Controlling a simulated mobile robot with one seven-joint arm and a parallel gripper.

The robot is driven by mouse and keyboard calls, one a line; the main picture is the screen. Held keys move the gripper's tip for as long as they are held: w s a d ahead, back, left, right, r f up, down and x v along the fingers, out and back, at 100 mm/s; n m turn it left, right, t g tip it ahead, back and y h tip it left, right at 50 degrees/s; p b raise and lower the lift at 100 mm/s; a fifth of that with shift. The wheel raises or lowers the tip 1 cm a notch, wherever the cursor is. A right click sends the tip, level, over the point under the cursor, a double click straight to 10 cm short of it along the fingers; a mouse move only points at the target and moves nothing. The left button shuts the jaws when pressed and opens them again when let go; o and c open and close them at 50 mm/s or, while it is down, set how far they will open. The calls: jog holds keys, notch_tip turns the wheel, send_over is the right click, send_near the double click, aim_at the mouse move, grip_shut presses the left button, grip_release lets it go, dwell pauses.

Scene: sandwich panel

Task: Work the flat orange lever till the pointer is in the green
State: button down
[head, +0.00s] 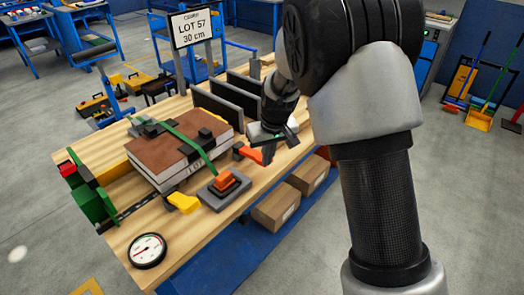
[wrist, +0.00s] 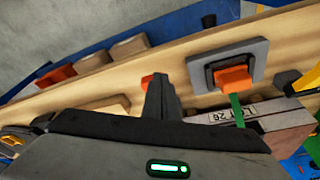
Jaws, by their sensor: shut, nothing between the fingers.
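A flat orange lever (head: 224,181) sits in a dark frame on a grey plate (head: 212,200) at the bench's front edge. The wrist view also shows the lever (wrist: 235,79), right of my fingers, with a green strap beside it. A round gauge (head: 147,250) lies at the bench's near left corner. Its white face carries red marks; I cannot read the pointer clearly. My gripper (head: 277,140) is shut and empty, to the right of the lever and apart from it. Its closed fingers (wrist: 161,88) point across the bench in the wrist view.
A strapped brown-topped stack (head: 165,150) stands behind the lever. A second orange piece (head: 252,154) lies just below my gripper. A yellow block (head: 184,202) sits left of the plate. Dark upright panels (head: 220,108) and a LOT 57 sign (head: 191,27) stand behind.

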jog(key=p+v, duration=0.1)
jog(key=v, duration=1.6)
jog(key=shift+r+p, duration=0.2)
jog(key=shift+p, duration=0.15)
jog(key=shift+s, duration=0.1)
